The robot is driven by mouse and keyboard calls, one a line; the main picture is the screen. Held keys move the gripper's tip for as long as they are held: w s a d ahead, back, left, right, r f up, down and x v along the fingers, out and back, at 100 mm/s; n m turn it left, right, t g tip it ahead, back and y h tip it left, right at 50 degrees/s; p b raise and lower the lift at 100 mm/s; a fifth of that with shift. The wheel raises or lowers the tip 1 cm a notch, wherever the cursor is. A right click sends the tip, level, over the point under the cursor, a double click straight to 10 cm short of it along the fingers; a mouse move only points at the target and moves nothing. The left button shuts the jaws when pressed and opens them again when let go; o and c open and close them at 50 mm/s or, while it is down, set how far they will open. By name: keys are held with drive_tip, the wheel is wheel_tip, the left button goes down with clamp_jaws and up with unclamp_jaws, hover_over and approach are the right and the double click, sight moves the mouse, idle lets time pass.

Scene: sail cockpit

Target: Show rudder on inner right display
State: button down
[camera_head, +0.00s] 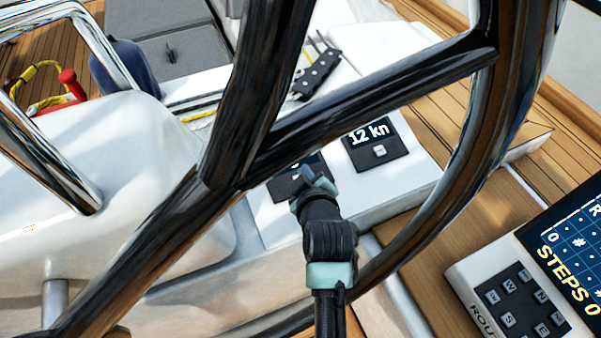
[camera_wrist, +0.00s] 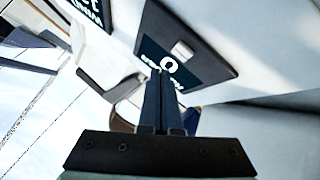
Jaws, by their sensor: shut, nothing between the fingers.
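Two small dark displays sit side by side on the white console behind the steering wheel. The right one (camera_head: 372,138) reads "12 kn" and has a light button below the reading. The other display (camera_head: 283,189) is largely hidden by the wheel spoke and my gripper (camera_head: 308,181). In the wrist view, a dark display (camera_wrist: 208,66) with a pale square button (camera_wrist: 182,49) lies just past my gripper (camera_wrist: 163,75). Its text is partly covered, with a "0" readable. My gripper is shut and empty, its tips overlapping the display's face; contact cannot be told.
The dark steering wheel (camera_head: 385,100) crosses in front of the console, its spokes close around my arm. A keypad panel (camera_head: 520,300) with a screen reading "STEPS 0" (camera_head: 575,250) stands at lower right. Part of another display (camera_wrist: 95,12) shows at upper left.

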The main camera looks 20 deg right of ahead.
drive_tip(key=r+p, duration=0.2)
drive_tip(key=r, duration=0.1)
drive_tip(key=shift+s+r, duration=0.1)
drive_tip(key=shift+s, duration=0.3)
idle(0.5)
